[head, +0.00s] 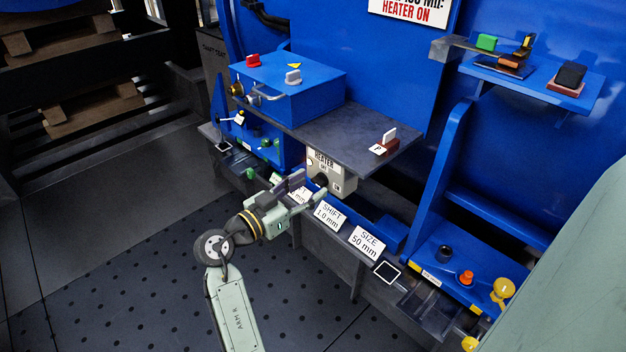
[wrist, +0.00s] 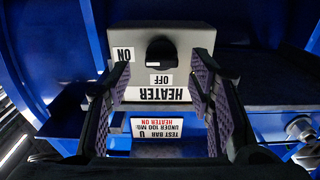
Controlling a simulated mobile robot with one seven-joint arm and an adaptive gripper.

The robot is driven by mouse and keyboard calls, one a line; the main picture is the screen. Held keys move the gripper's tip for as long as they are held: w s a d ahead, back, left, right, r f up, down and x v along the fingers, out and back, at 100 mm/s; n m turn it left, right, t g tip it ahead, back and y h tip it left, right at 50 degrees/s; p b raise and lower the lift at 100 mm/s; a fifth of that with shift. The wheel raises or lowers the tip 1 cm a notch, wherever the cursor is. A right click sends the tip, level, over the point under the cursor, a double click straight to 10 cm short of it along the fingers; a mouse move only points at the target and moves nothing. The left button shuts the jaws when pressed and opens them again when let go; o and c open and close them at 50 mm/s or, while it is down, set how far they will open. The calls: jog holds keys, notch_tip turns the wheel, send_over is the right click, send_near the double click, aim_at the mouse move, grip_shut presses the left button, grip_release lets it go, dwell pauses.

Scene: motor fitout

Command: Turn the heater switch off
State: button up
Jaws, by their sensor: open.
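The heater switch is a grey box (head: 333,172) under the dark shelf in the head view, with a black knob (head: 321,181) on its front. In the wrist view the box (wrist: 195,40) appears upside down, with its knob (wrist: 161,53) near the middle. An OFF label (wrist: 161,79) sits beside the knob on the HEATER label side, and an ON label (wrist: 124,53) sits to the left.
The dark shelf (head: 365,143) overhangs the switch. A blue box (head: 290,90) and a white-and-brown block (head: 388,140) are on it. A blue upright (head: 440,185) stands to the right.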

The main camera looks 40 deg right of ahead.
aim_at(318, 182)
jog(key=shift+w+d, duration=0.15)
jog(key=shift+d, duration=1)
jog(key=shift+c, duration=0.5)
grip_shut()
